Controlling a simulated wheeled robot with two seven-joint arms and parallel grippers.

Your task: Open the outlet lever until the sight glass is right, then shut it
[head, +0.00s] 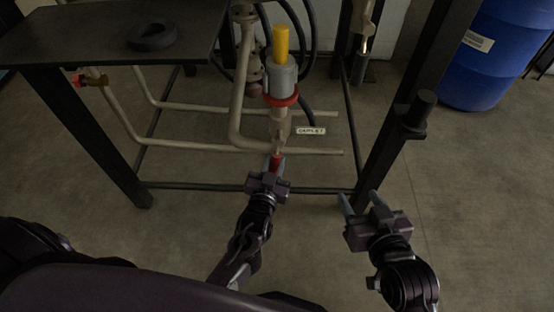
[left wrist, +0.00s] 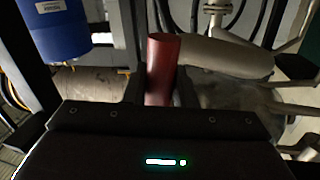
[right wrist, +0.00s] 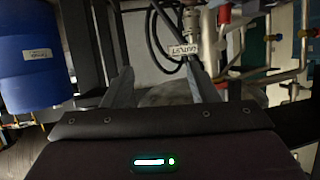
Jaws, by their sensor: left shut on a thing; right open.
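The red outlet lever (head: 276,162) points down towards me from the pipe below the grey fitting (head: 282,78). My left gripper (head: 271,173) is shut on the lever's end; its red grip (left wrist: 162,68) stands between the fingers in the left wrist view. The white OUTLET tag (head: 311,131) is right of the pipe and also shows in the right wrist view (right wrist: 184,49). A yellow cylinder (head: 281,43) stands on the grey fitting, above a red ring (head: 281,100). I cannot make out a level in a sight glass. My right gripper (head: 361,202) is open and empty, right of the lever.
A dark bench (head: 110,32) with a black ring (head: 153,35) stands at the left. Beige pipes (head: 190,146) run low behind the lever. A dark frame post (head: 400,110) rises near my right gripper. A blue drum (head: 490,55) stands back right. Open floor lies lower left.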

